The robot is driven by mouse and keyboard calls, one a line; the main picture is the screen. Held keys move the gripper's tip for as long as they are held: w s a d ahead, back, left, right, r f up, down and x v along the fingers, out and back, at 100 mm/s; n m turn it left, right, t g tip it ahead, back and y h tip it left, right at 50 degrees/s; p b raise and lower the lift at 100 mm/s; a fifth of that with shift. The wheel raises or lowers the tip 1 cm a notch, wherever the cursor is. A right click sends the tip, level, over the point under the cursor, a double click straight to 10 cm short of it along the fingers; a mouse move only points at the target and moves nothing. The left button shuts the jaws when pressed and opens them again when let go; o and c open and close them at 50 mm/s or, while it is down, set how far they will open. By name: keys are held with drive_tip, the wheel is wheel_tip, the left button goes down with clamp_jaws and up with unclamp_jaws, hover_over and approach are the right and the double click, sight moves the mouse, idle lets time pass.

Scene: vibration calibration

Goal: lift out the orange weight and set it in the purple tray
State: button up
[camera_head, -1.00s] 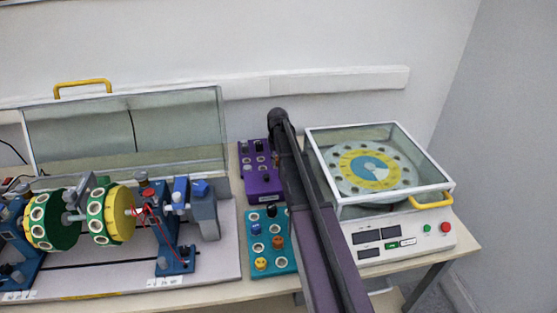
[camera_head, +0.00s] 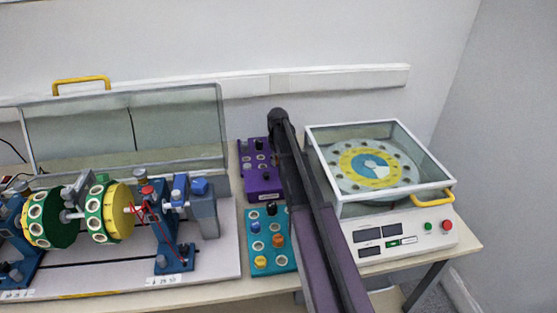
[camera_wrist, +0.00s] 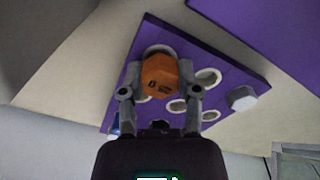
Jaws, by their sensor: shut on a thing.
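My gripper (camera_wrist: 160,95) is shut on an orange weight (camera_wrist: 160,76) in the wrist view, with one finger on each side. The weight is at a hole of the purple tray (camera_wrist: 250,80); I cannot tell whether it is seated or just above. The purple tray (camera_head: 265,184) is left of my arm in the head view, where the arm hides my gripper and part of the tray. Another orange weight (camera_head: 278,240) stands in the teal tray (camera_head: 265,241).
The teal tray also holds a blue weight (camera_head: 255,227), a yellow weight (camera_head: 261,262) and a black weight (camera_head: 271,209). A white weight (camera_wrist: 241,98) sits in the purple tray. A rotor rig (camera_head: 120,212) stands left, a lidded balancing machine (camera_head: 405,236) right.

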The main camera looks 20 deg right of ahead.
drive_tip(key=shift+f+b, duration=0.45)
drive_tip(key=shift+f, duration=0.05)
idle(0.4)
drive_tip(key=o, duration=1)
drive_tip(key=shift+c, duration=0.2)
drive_tip(key=shift+r, duration=0.2)
